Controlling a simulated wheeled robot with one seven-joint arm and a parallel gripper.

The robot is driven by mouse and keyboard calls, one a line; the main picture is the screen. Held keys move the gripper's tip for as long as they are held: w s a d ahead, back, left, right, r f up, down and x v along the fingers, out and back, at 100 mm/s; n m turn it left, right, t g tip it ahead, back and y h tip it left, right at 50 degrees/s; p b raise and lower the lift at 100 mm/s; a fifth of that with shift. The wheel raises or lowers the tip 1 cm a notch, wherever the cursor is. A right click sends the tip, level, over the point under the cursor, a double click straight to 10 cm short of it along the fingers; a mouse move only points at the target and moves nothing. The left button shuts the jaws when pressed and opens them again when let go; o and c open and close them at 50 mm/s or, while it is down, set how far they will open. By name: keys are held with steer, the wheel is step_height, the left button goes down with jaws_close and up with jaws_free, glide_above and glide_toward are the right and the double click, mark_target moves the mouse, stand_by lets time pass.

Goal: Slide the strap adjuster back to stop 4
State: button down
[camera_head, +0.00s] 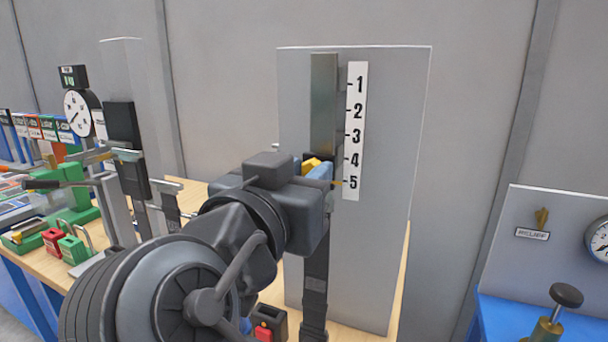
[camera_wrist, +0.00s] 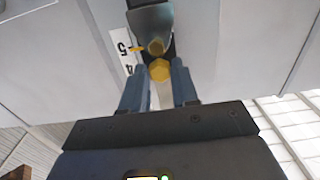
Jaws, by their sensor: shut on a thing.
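The strap adjuster (camera_wrist: 152,22) is a grey slider with a yellow knob (camera_wrist: 159,70); its yellow pointer (camera_wrist: 137,49) is at the 5 mark. In the head view the pointer (camera_head: 338,183) is also level with 5 on the white number scale (camera_head: 355,110), which runs from 1 at the top to 5 at the bottom. My gripper (camera_wrist: 158,84) has blue fingers, one on each side of the knob, and is shut on it. In the head view my arm hides most of the adjuster.
The scale and a dark vertical rail (camera_head: 324,100) are on a grey upright panel (camera_head: 395,150). A strap (camera_head: 314,290) hangs below. A red-buttoned box (camera_head: 267,322) stands left of the strap. A blue bench with a knob (camera_head: 566,294) is at right.

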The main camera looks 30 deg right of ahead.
step_height(320, 180, up, 3)
steer(key=shift+r+p, duration=0.2)
steer(key=shift+p, duration=0.1)
steer(key=c, duration=0.9)
jaws_free()
steer(key=shift+f, duration=0.1)
steer(key=shift+o, duration=0.2)
steer(key=b+v, duration=0.2)
steer(key=v, duration=0.6)
